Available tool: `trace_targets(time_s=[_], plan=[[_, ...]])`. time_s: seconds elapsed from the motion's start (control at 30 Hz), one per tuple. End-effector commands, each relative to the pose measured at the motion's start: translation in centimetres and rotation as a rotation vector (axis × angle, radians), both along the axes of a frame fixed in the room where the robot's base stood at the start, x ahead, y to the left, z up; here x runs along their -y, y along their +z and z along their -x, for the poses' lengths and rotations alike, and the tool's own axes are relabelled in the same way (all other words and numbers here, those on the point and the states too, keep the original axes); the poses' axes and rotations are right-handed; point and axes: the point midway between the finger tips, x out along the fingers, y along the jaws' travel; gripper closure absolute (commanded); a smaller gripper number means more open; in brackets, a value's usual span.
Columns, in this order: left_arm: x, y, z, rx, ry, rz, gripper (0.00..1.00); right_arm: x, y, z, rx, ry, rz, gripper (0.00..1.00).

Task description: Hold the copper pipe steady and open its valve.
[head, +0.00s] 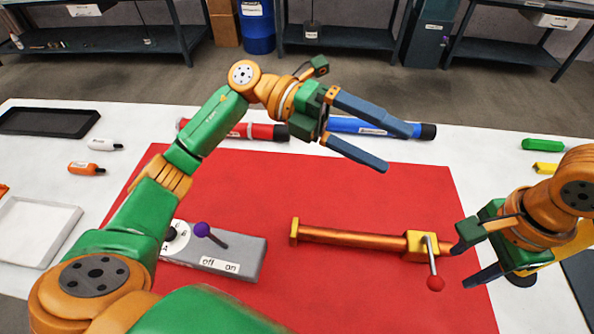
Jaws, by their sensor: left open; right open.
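The copper pipe (350,238) lies on the red mat (330,185), with a yellow flange at its left end. Its valve (421,245) is a yellow block near the right end, with a metal lever (431,258) ending in a red ball that points toward the front. My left gripper (400,149) is open and empty above the far part of the mat, beyond the pipe. My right gripper (465,262) is open beside the valve's right side. The pipe's right end is partly hidden behind its finger; I cannot tell whether they touch.
A grey switch box (235,262) with a purple-knobbed lever and off/on labels sits left of the pipe. Red (255,132) and blue (350,125) tubes lie along the mat's far edge. A black tray (50,121) and white tray (35,232) are at left.

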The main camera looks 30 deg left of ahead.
Motion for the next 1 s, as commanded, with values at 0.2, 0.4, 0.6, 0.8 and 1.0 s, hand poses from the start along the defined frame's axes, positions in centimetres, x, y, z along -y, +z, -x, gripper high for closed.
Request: trace_targets(time_s=[0.2, 0.4, 0.6, 0.8, 1.0], plan=[[-1.5, -15.5, 3.6, 0.488, -0.379, -0.775, 0.0, 0.0, 0.0, 0.0, 0.0, 0.0, 0.0, 0.5], [-8.5, -21.4, 3.5, 0.759, -0.711, -1.198, 0.0, 0.0, 0.0, 0.0, 0.0, 0.0, 0.0, 0.5], [-10.3, -23.8, 3.3, 0.808, -0.797, -1.284, 0.0, 0.0, 0.0, 0.0, 0.0, 0.0, 0.0, 0.5], [-10.2, -27.7, 3.4, 0.805, -0.794, -1.28, 0.0, 0.0, 0.0, 0.0, 0.0, 0.0, 0.0, 0.5], [-10.2, -29.3, 3.3, 0.806, -0.791, -1.281, 0.0, 0.0, 0.0, 0.0, 0.0, 0.0, 0.0, 0.5]])
